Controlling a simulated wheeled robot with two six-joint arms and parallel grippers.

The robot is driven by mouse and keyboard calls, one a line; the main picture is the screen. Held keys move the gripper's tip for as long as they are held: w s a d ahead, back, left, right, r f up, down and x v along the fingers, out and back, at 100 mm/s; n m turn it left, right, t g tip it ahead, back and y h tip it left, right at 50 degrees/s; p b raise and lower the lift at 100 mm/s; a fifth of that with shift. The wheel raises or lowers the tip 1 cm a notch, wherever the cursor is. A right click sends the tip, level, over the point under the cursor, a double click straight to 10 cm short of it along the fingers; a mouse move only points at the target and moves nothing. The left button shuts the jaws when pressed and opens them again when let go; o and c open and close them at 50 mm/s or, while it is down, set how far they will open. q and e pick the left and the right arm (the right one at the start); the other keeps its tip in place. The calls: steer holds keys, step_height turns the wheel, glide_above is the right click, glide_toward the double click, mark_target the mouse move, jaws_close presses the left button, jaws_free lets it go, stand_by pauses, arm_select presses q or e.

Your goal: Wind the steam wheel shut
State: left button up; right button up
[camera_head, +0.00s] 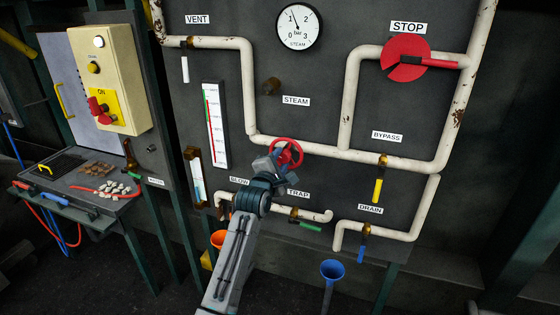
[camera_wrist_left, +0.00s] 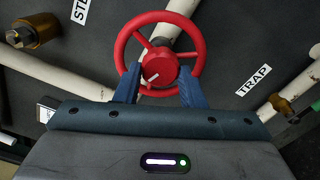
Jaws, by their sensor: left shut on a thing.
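The red steam wheel (camera_head: 287,152) sits on the white pipe near the middle of the panel. It also shows large in the left wrist view (camera_wrist_left: 187,33), with a white mark on its hub. My left gripper (camera_head: 278,157) reaches up to the wheel from below. In the left wrist view its two blue fingers (camera_wrist_left: 160,88) are at the lower rim, one on each side of the hub, and shut on the wheel. The far finger faces are partly hidden by the rim. My right gripper is not in view.
A steam gauge (camera_head: 299,27) is above, its needle a little above 1. A red STOP disc (camera_head: 405,58) is at the upper right. A yellow bypass lever (camera_head: 377,190), a green trap lever (camera_head: 308,226) and a blue drain lever (camera_head: 361,253) hang nearby.

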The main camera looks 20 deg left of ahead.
arm_select(q)
steer(key=m+p, duration=0.1)
steer(key=m, duration=0.2)
steer(key=shift+r, duration=0.15)
steer(key=m+p, duration=0.1)
steer(key=m, duration=0.3)
steer(key=shift+m, duration=0.4)
steer(key=m, duration=0.3)
steer(key=shift+r+m+p, duration=0.1)
steer(key=shift+m+p, duration=0.2)
steer(key=m, duration=0.3)
steer(key=shift+d+m, duration=0.1)
steer(key=shift+m, duration=0.2)
steer(key=m, duration=0.3)
steer(key=shift+m, duration=0.4)
steer(key=m, duration=0.4)
steer(key=shift+d, duration=0.15)
steer(key=m, duration=0.5)
steer(key=shift+d+m, duration=0.1)
steer(key=shift+m, duration=1.8)
